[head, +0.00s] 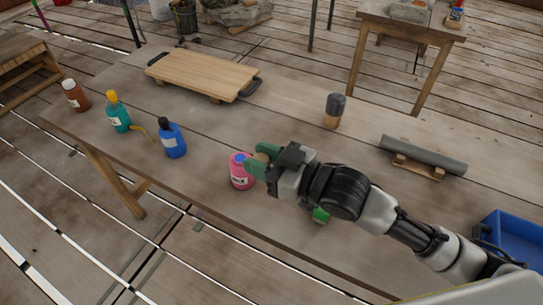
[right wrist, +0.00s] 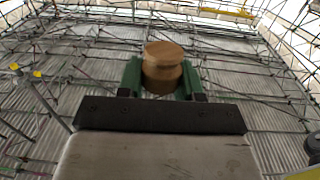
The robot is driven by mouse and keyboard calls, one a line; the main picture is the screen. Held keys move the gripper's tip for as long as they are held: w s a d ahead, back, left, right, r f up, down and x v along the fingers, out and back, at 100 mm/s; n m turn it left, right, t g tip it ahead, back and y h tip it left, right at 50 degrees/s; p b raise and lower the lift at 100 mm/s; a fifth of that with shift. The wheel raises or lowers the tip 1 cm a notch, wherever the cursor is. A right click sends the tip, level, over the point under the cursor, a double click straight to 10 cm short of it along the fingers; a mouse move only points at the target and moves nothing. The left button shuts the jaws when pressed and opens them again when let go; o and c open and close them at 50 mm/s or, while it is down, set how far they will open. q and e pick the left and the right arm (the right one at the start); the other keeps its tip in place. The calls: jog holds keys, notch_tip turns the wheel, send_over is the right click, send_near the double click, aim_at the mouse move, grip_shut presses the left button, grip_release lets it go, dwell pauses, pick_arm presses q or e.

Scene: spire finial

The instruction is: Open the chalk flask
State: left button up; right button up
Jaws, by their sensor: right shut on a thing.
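The pink flask (head: 241,173) with a pale label stands upright near the front edge of the wooden table. Its top looks blue; I take it for the chalk flask, but the label is too small to read. My right gripper (head: 260,159) is at the upper right of the flask, its green fingers shut on a round wooden stopper (head: 262,155). In the right wrist view the stopper (right wrist: 163,67) sits between the fingers, and the flask does not show there. The near finger overlaps the flask's right side, so I cannot tell whether they touch. My left gripper is out of view.
A blue bottle (head: 172,140), a teal bottle (head: 118,114) and a brown bottle (head: 75,96) stand to the left. A wooden board (head: 203,73) lies behind. A dark-topped jar (head: 334,111) and a grey rod (head: 423,154) on a stand are to the right.

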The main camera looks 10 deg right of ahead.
jog(key=shift+w+a+f+n+g+y, duration=0.5)
jog(key=shift+w+f+n+g, duration=0.15)
jog(key=shift+g, duration=0.15)
jog(key=shift+w+a+f+n+g+y, duration=0.35)
jog(key=shift+a+f+n+g+y, duration=0.15)
jog(key=shift+g, duration=0.2)
jog(key=shift+s+n+g, duration=0.15)
jog(key=shift+n+g, duration=0.2)
jog(key=shift+g, duration=0.05)
jog(key=shift+d+n+g+y, duration=0.5)
jog(key=shift+d+n+g, duration=0.35)
jog(key=shift+g, duration=0.35)
jog(key=shift+s+d+n+g+y, duration=0.2)
jog(key=shift+d+n+g, duration=0.15)
jog(key=shift+n+g, duration=0.35)
jog(key=shift+s+d+n+g+y, duration=0.15)
jog(key=shift+d+n+g, duration=0.2)
jog(key=shift+g, duration=0.65)
